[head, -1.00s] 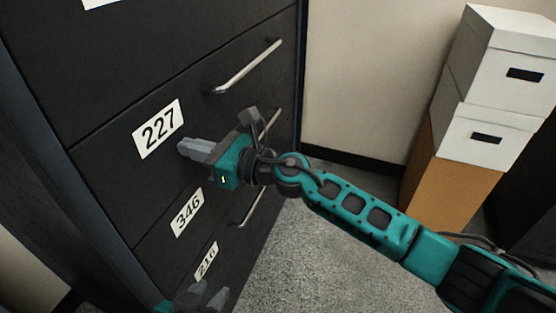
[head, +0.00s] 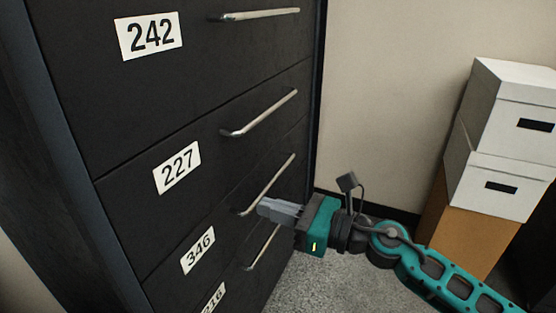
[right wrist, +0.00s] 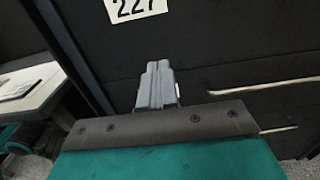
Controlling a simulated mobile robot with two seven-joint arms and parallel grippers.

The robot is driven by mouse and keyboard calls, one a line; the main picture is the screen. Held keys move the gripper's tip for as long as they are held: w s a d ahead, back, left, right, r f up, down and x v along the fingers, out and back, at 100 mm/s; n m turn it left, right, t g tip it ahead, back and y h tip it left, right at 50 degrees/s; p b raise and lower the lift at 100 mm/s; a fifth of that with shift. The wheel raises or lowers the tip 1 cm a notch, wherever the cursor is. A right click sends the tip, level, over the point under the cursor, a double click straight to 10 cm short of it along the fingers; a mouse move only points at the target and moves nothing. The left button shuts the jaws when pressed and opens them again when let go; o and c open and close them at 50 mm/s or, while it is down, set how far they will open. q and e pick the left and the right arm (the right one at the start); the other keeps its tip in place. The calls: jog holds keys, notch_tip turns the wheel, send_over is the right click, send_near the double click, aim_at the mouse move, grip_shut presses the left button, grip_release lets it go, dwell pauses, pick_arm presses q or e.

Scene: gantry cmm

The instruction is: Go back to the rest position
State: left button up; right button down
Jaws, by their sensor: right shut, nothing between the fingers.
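My right gripper (head: 268,209) is shut and empty. In the head view it is in front of the lower drawers of a black filing cabinet (head: 75,110), at the height of the drawer labelled 346, and overlaps the lower end of that drawer's handle (head: 268,185). I cannot tell whether it touches the handle. In the right wrist view its closed fingers (right wrist: 157,82) point at the cabinet front, below the 227 label (right wrist: 135,8). My left gripper is not in the head view now.
The cabinet drawers look closed, with metal bar handles such as the one beside 242 (head: 258,15). White boxes (head: 505,120) stand stacked on a brown box (head: 462,235) at the right. Grey carpet (head: 325,290) shows between. A light desk (right wrist: 30,95) shows left in the right wrist view.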

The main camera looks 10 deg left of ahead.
jog(key=s+d+f+m+t+h, duration=0.1)
jog(key=d+f+m+t+h, duration=0.35)
jog(key=m, duration=1.05)
jog(key=s+d+f+m+t+h, duration=0.1)
jog(key=d+f+m+t+h, duration=0.35)
jog(key=m, duration=1.05)
jog(key=s+d+f+m+g+h, duration=0.45)
jog(key=s+d+f+m, duration=0.85)
jog(key=m, duration=0.5)
pick_arm(q)
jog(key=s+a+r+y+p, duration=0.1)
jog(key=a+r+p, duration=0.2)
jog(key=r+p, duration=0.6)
jog(key=p, duration=0.4)
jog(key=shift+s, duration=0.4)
pick_arm(e)
notch_tip(320, 180, up, 9)
jog(key=s+d+h, duration=0.1)
jog(key=shift+s+d+f+t+h, duration=0.15)
jog(key=shift+s+d+t+h, duration=0.2)
jog(key=shift+d, duration=0.05)
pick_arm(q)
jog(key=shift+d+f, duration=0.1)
